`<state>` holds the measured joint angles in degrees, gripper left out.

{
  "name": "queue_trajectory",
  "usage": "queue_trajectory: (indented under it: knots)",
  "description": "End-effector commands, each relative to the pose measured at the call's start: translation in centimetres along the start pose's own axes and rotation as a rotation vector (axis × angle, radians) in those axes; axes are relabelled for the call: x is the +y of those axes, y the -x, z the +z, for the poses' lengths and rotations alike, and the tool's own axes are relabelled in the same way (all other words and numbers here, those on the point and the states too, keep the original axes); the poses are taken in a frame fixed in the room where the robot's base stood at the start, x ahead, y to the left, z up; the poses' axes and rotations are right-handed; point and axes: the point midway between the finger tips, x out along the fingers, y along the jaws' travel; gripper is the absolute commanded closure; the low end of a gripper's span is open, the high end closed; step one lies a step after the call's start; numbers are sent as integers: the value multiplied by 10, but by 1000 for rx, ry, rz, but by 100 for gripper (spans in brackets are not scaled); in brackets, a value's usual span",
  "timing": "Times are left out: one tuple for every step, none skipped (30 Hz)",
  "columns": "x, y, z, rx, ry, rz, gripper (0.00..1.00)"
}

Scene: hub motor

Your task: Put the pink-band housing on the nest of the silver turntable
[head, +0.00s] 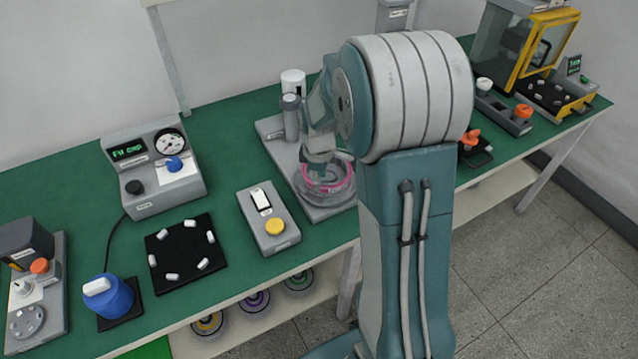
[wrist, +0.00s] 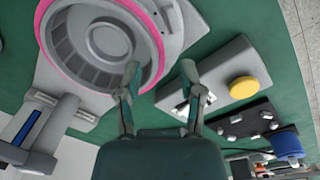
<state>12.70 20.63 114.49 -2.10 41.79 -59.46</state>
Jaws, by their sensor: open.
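The pink-band housing (head: 330,189) is a round, open grey bowl with a pink rim. In the head view it sits over the silver turntable's grey base (head: 275,130), partly hidden by my arm. The wrist view shows the housing (wrist: 72,62) from above at upper left, its hollow facing up with a round boss inside. My gripper (wrist: 160,70) is open. Its left finger overlaps the housing's wall at the lower right, and its right finger is outside the rim. Contact cannot be told. The nest is hidden under the housing, so exact seating cannot be told.
A grey box with a yellow button (head: 275,227) stands left of the turntable. Other banded housings (head: 254,300) lie on the shelf below.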

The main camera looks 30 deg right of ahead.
Motion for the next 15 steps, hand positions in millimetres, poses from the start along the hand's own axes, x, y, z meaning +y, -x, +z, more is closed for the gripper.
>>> queue_trajectory:
  knots:
    - [1, 12, -1, 3, 0, 6, 50]
    - [1, 19, -1, 3, 0, 6, 50]
    - [1, 28, -1, 4, 0, 6, 50]
    - [1, 34, -1, 3, 0, 5, 50]
    - [1, 40, -1, 3, 1, 6, 50]
    - [1, 48, -1, 3, 1, 5, 50]
    - [1, 54, -1, 3, 1, 5, 50]
    - [1, 60, -1, 3, 1, 5, 50]
    - [1, 67, -1, 2, 1, 4, 50]
    - [1, 72, -1, 2, 1, 3, 50]
    - [1, 76, -1, 2, 1, 3, 50]
    - [1, 82, -1, 2, 1, 3, 50]
    - [1, 85, -1, 2, 1, 3, 50]
    - [1, 87, -1, 1, 1, 2, 50]
    - [0, 90, -1, 0, 1, 1, 50]
